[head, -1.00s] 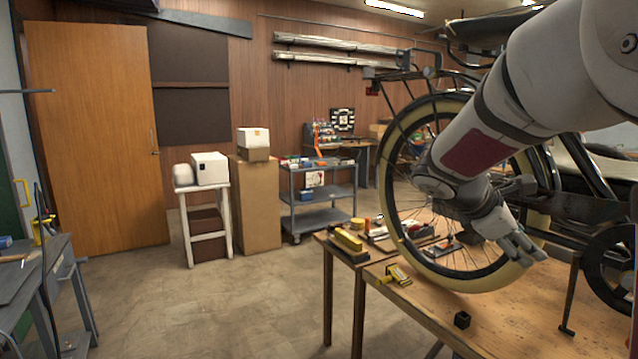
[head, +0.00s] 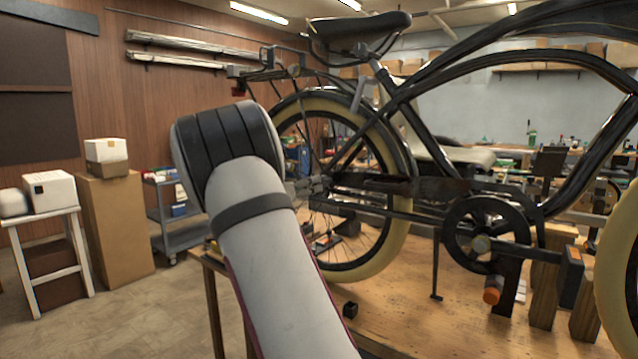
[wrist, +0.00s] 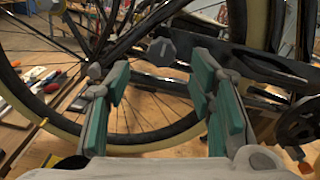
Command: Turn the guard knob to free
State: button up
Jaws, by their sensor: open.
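In the wrist view, a dark grey, many-sided knob (wrist: 162,52) shows ahead of my gripper, near the rear hub area. It sits at the left end of a long dark guard (wrist: 245,65) that runs to the right. My gripper (wrist: 160,75) is open, with teal pads on both fingers. The knob appears between and just beyond the fingertips, a little high in the picture; I see no contact. In the head view my arm's links show and my gripper is not visible. The dark guard (head: 415,187) runs beside the rear wheel there; I cannot make out the knob clearly.
The trike's rear wheel (head: 378,235) has a cream tyre and stands over the wooden bench (head: 405,310). A crank and chainring (head: 483,243) lie to the right. Spokes and frame tubes surround the gripper closely.

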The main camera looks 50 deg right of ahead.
aim_at(323, 181)
jog(key=d, duration=0.8)
jog(key=shift+w, duration=0.2)
jog(key=shift+d, duration=0.1)
grip_shut()
